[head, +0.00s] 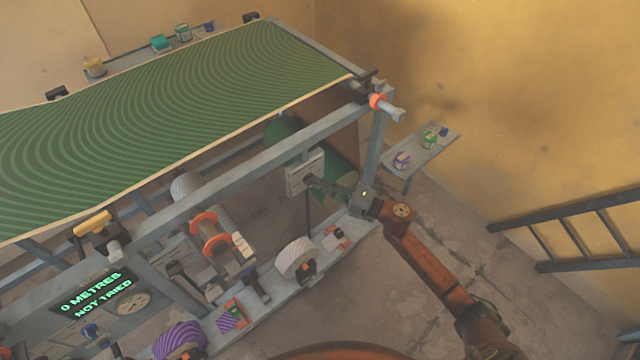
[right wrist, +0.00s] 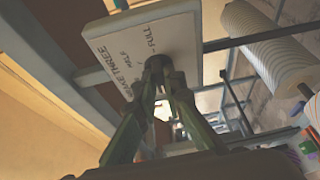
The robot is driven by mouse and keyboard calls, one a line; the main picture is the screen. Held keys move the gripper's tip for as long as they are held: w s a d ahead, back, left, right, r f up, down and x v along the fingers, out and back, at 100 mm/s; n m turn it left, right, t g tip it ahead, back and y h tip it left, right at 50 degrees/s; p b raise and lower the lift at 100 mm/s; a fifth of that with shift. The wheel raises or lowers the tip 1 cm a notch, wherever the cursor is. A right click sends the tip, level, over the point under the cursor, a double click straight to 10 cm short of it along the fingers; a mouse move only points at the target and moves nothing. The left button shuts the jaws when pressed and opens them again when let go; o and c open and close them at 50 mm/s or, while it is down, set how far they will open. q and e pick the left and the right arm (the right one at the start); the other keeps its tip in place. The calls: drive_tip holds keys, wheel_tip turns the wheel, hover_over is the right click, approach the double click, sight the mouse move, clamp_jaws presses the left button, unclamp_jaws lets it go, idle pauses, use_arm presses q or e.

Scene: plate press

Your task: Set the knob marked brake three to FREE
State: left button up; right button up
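The brake three plate (head: 303,173) is a pale panel on the press frame, under the front rail. My right gripper (head: 313,182) is at the plate. In the wrist view the right gripper (right wrist: 164,84) has its two fingers converging on both sides of the knob, apparently shut on it. My left gripper is not in view.
A green striped web (head: 190,85) covers the press top. Spools (head: 297,258) and a lower shelf (head: 270,300) lie below the plate. A display (head: 95,293) reads 0 METRES, NOT TRIED. A small bench (head: 425,150) and a ladder (head: 570,235) are at right.

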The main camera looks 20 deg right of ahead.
drive_tip(key=o, duration=0.4)
drive_tip(key=shift+o, duration=0.2)
drive_tip(key=v, duration=1.2)
drive_tip(key=shift+d, duration=0.1)
